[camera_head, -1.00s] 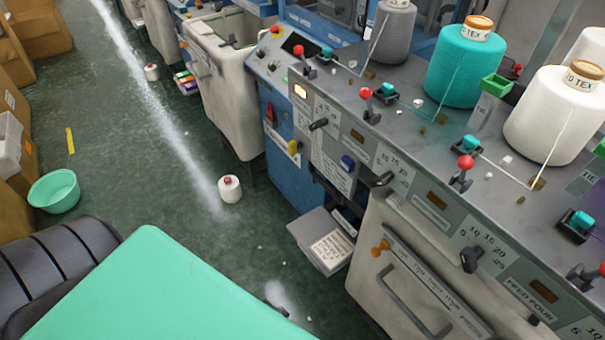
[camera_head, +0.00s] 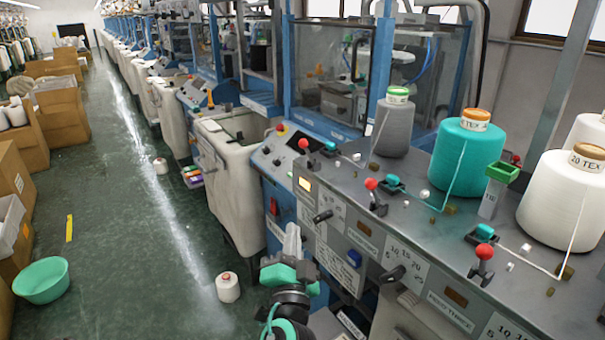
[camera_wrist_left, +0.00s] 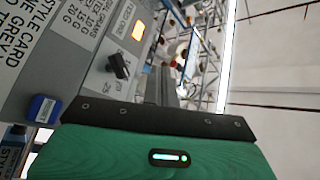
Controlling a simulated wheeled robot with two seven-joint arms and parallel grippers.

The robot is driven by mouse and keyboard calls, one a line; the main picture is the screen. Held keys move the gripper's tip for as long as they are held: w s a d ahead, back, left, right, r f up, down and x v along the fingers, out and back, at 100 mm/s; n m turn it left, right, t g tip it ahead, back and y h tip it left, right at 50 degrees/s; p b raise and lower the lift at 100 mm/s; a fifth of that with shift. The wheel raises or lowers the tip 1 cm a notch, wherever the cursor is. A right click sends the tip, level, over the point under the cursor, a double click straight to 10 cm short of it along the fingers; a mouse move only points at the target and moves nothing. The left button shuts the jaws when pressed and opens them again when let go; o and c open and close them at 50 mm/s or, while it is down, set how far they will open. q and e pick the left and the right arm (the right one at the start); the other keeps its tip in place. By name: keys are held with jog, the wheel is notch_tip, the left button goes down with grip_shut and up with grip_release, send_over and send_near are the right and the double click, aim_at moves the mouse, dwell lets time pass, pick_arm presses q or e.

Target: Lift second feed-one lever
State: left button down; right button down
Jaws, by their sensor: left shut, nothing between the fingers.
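Red-ball levers stand along the grey control panel (camera_head: 335,190) in the head view. The far lever (camera_head: 303,146) stands above the lit feed window (camera_head: 305,184). A middle lever (camera_head: 372,190) and a near lever (camera_head: 484,258) follow along the panel. I cannot tell which one is the second feed-one lever. My left gripper (camera_head: 292,236) is shut and empty, in front of the panel's front face, below and left of the far lever and apart from it. The wrist view shows a FEED ONE label (camera_wrist_left: 125,14) and a black knob (camera_wrist_left: 118,66). My right gripper is not in view.
Yarn cones, one grey (camera_head: 394,125), one teal (camera_head: 460,155) and one white (camera_head: 570,200), stand on the panel top. A blue button (camera_head: 353,258) sits on the front face. A white bin (camera_head: 225,175) stands beyond. The aisle floor (camera_head: 140,240) is mostly open.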

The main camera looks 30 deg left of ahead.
pick_arm(q)
notch_tip(320, 180, up, 4)
jog(key=d+m+t, duration=0.1)
jog(key=t, duration=0.1)
jog(key=p, duration=0.8)
send_near(306, 143)
jog(key=x, duration=0.4)
jog(key=shift+w+a+f, duration=0.15)
jog(key=shift+w+a, duration=0.1)
jog(key=shift+a, duration=0.2)
jog(key=shift+w+a+r, duration=0.2)
jog(key=shift+w+a, duration=0.15)
jog(key=shift+w, duration=0.25)
jog(key=m+p, duration=0.1)
jog(key=p, duration=0.1)
jog(key=r+m+h+p, duration=0.1)
jog(key=p, duration=0.1)
jog(key=shift+w+d+r+m+p, duration=0.1)
jog(key=shift+w+r+m+p, duration=0.15)
jog(key=shift+w+m+p, duration=0.05)
jog(key=shift+w+d+f+m+h+p, duration=0.1)
jog(key=shift+w+f+m+h+p, duration=0.1)
jog(key=shift+m+h+p, duration=0.5)
